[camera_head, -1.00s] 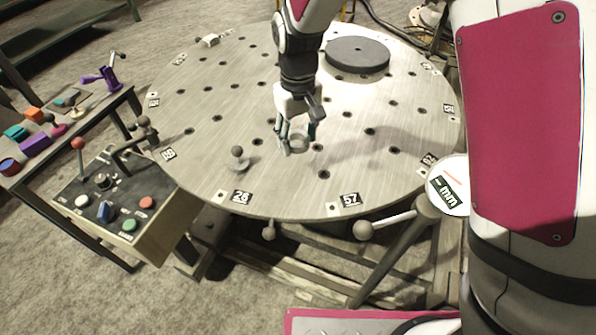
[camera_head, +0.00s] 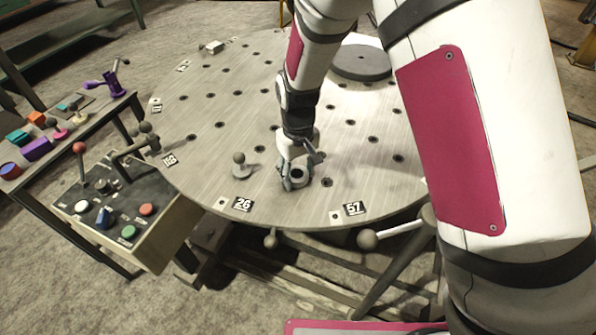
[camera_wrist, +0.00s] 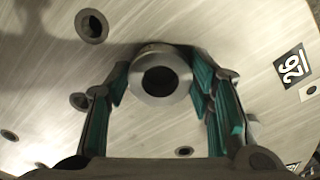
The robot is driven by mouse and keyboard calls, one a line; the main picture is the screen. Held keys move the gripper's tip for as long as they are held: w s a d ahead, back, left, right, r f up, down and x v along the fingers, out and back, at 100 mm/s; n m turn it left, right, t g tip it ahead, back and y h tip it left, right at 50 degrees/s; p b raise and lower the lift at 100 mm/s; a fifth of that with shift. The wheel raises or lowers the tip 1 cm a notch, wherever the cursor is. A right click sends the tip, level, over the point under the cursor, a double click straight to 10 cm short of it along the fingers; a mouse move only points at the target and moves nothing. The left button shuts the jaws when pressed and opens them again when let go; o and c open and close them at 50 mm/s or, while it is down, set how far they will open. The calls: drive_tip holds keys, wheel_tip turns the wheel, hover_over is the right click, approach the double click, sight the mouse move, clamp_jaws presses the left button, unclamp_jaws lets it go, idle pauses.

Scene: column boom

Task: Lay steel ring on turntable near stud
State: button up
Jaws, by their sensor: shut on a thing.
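The steel ring (camera_wrist: 138,76) is a short grey metal cylinder with a dark centre hole. It sits between the teal-padded fingers of my gripper (camera_wrist: 162,92) in the wrist view. In the head view my gripper (camera_head: 294,181) points down, shut on the ring, over the front part of the round turntable (camera_head: 215,150). The ring is low over the plate; I cannot tell whether it touches. The stud (camera_head: 241,166), a ball-topped pin on a round base, stands upright on the turntable just left of my gripper, apart from it. I cannot make out the stud in the wrist view.
A dark disc (camera_head: 361,63) lies at the turntable's back. The plate has several holes and number tags, including 26 (camera_head: 243,204). A control box with knobs (camera_head: 125,215) and a side bench (camera_head: 60,140) stand to the left. My arm covers the turntable's right side.

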sight(298, 175)
drive_tip(key=shift+f, duration=0.15)
drive_tip(key=o, duration=1.4)
drive_tip(key=shift+o, duration=0.2)
wheel_tip(298, 175, up, 12)
drive_tip(key=p, duration=0.1)
drive_tip(key=shift+r, duration=0.2)
